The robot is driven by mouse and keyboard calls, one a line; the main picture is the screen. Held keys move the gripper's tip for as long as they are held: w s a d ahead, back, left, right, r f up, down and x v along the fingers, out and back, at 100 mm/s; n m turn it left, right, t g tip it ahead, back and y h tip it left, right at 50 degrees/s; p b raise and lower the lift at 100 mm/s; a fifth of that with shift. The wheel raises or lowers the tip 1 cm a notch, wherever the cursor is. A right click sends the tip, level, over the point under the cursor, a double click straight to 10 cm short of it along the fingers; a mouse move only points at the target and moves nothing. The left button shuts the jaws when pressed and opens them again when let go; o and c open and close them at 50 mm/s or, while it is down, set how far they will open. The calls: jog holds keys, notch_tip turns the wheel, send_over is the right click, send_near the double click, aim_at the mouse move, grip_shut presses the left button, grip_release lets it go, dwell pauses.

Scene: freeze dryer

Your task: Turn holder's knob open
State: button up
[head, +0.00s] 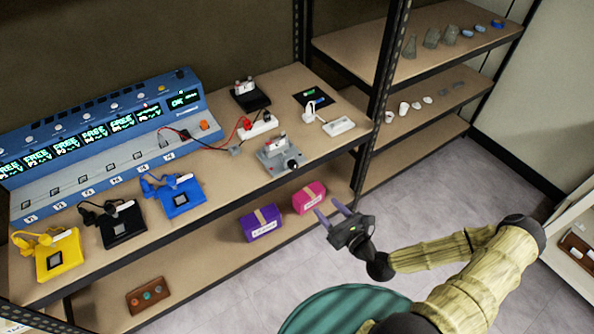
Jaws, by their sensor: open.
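A grey metal holder (272,158) sits near the front edge of the workbench, right of its middle. A dark round knob (293,164) is on its front right side; its exact turn is too small to tell. A small light piece with a red spot is on top of the holder. My gripper (330,211) is open and empty. It hangs in front of the shelf, below and right of the knob in the picture, apart from it, with its two purple-grey fingers pointing up and left toward the bench.
A blue instrument (100,135) with lit displays stands at the back left. Yellow (60,262), black and blue (182,199) devices line the front edge. A white power strip (258,126) lies behind the holder. Purple and pink boxes (309,197) sit on the lower shelf. A rack post (374,140) stands at right.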

aim_at(295, 168)
jog(key=shift+w+d+r+m+t, duration=0.1)
jog(key=shift+w+r+m+t, duration=0.1)
jog(key=shift+m+t, duration=0.2)
jog(key=p+x, duration=0.4)
jog(key=x, duration=1.3)
jog(key=shift+w+f, duration=0.15)
jog(key=shift+f, duration=0.1)
jog(key=c, duration=1)
